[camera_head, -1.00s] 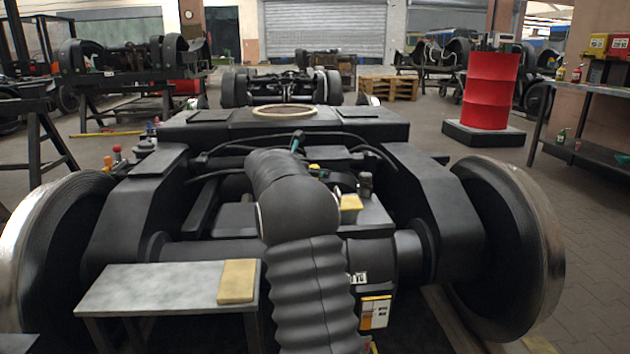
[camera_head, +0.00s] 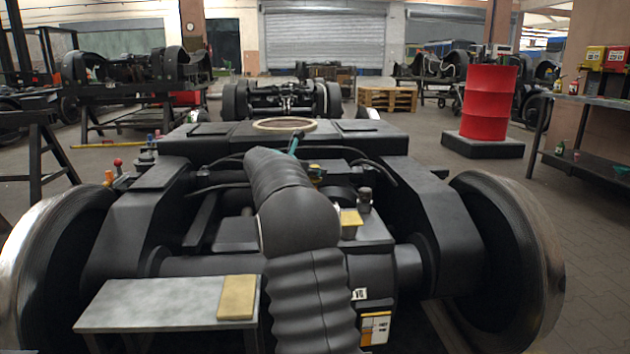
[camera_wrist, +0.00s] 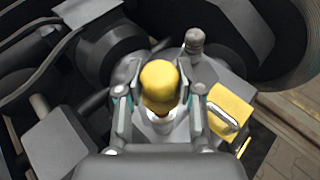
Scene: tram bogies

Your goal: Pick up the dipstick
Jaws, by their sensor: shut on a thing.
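The dipstick (camera_wrist: 160,80) shows its rounded yellow head in the middle of the wrist view, with a pale part just below it. My gripper (camera_wrist: 161,98) is shut on it, with one finger on each side of the head. The rest of the dipstick is hidden under the head and the gripper, so I cannot tell how far it sits in the bogie. In the head view my arm hides most of the gripper; a teal finger part and a bit of yellow show behind it, over the middle of the bogie (camera_head: 425,215).
A yellow block (camera_wrist: 229,112) sits right of the gripper; it also shows in the head view (camera_head: 350,222). A dark knobbed post (camera_wrist: 194,42) stands close by. Hoses (camera_head: 375,172) cross behind. A grey bench (camera_head: 150,305) with a yellow pad stands front left.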

